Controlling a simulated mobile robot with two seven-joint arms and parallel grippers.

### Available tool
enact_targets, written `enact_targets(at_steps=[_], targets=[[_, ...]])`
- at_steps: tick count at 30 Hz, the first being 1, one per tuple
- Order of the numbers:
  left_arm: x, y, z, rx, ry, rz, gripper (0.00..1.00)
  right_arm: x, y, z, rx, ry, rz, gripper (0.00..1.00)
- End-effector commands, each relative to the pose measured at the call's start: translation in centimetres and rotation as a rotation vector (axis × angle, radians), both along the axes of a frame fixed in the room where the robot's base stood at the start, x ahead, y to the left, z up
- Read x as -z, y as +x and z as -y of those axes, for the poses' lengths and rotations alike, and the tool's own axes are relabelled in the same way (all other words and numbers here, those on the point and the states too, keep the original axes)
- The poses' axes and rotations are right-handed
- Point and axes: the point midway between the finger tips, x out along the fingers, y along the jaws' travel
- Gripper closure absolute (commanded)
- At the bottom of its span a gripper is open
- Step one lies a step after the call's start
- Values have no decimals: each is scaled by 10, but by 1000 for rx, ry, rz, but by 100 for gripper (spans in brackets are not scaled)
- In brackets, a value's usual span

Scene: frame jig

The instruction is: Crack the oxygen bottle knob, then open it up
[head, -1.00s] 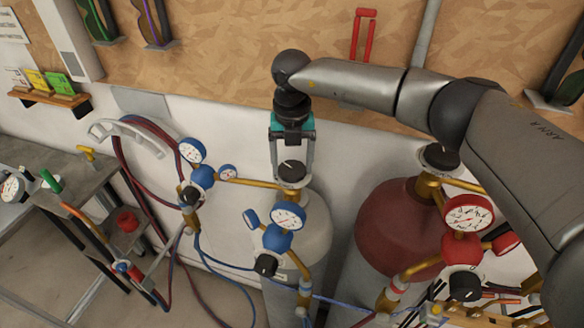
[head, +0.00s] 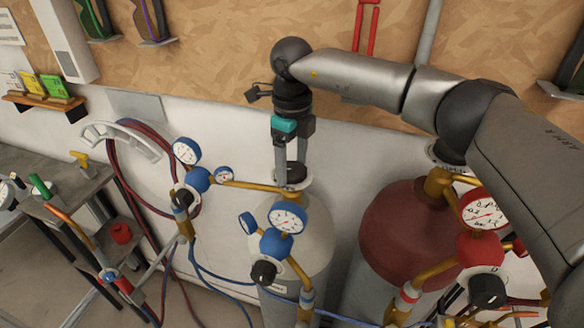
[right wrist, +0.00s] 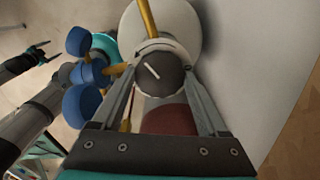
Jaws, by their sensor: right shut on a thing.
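The oxygen bottle (head: 312,232) is a pale grey cylinder with blue regulator parts in the head view. Its black top knob (head: 293,175) has a white line and also shows in the right wrist view (right wrist: 160,75), where the line runs diagonally. My right gripper (head: 290,160) comes down from above and is shut on this knob, one finger on each side. My left gripper (right wrist: 38,48) shows only in the right wrist view, at the far left; its fingers are apart and empty.
Blue regulator (head: 276,242) with gauges sits in front of the bottle. A dark red bottle (head: 405,232) with a red regulator (head: 478,248) stands to the right. Hoses hang on a wall bracket (head: 120,135) at left. A grey bench (head: 75,195) stands at far left.

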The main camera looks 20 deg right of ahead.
Motion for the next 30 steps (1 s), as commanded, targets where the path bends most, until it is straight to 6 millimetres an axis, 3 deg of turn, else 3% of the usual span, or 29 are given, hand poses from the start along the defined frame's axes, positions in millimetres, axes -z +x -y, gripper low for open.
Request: enact_targets(at_steps=[30], targets=[[31,0,0,0,0,0,18,-2,1,0,-927,1,6,79]])
